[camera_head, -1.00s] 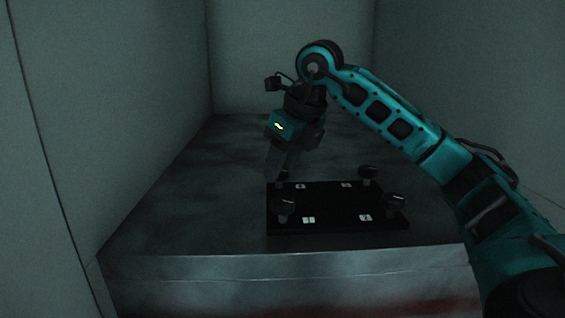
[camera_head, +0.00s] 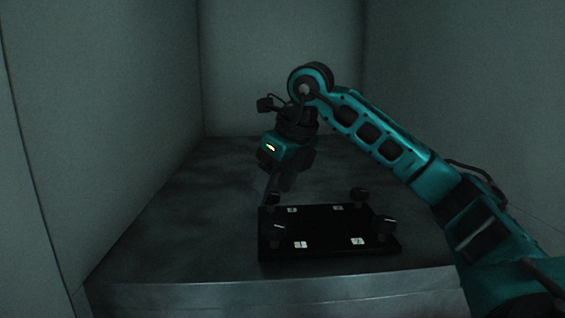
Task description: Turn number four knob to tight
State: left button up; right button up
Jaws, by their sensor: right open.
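A black board (camera_head: 330,228) lies on the grey surface and carries dark knobs, each beside a small white label. They are a front left knob (camera_head: 274,230), a front right knob (camera_head: 386,226), a back right knob (camera_head: 359,196) and a back left knob (camera_head: 273,198). The label figures are too small to read, so I cannot tell which knob is number four. My right gripper (camera_head: 270,189) points down at the back left knob, its fingers open around or just above it; dim light hides whether they touch. My left gripper is not in view.
The grey surface (camera_head: 180,230) is bare left of the board and behind it. Plain walls close in the left, back and right sides. The surface's front edge (camera_head: 270,285) runs just in front of the board. My right arm spans the right side.

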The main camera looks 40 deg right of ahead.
jog(key=v, duration=1.2)
jog(key=shift+s+r, duration=0.1)
jog(key=shift+s, duration=0.05)
dwell(0.3)
